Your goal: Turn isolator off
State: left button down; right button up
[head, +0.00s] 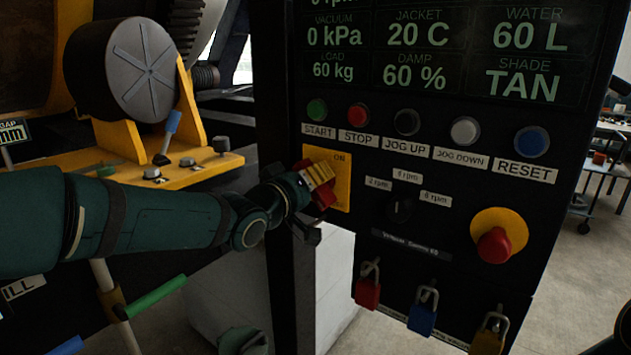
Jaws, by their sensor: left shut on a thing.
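The isolator is a yellow plate (342,190) with a red handle (325,195) on the left side of the black control panel. The word ON shows at the top of the plate. My left gripper (316,188) comes in from the left and is shut on the red handle. My gripper covers much of the handle, so I cannot tell its exact angle. My right gripper is not in view.
Several push buttons, including the green START (317,110), sit above the isolator. A black speed knob (400,209) and a red emergency stop (494,245) are to its right. Padlocks, one of them red (367,291), hang below. A yellow machine bracket (190,172) stands left.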

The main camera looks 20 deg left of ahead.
pick_arm(q)
jog(key=shift+r, duration=0.15)
jog(key=c, duration=0.8)
grip_release()
jog(key=shift+w, duration=0.1)
jog(key=v, duration=1.2)
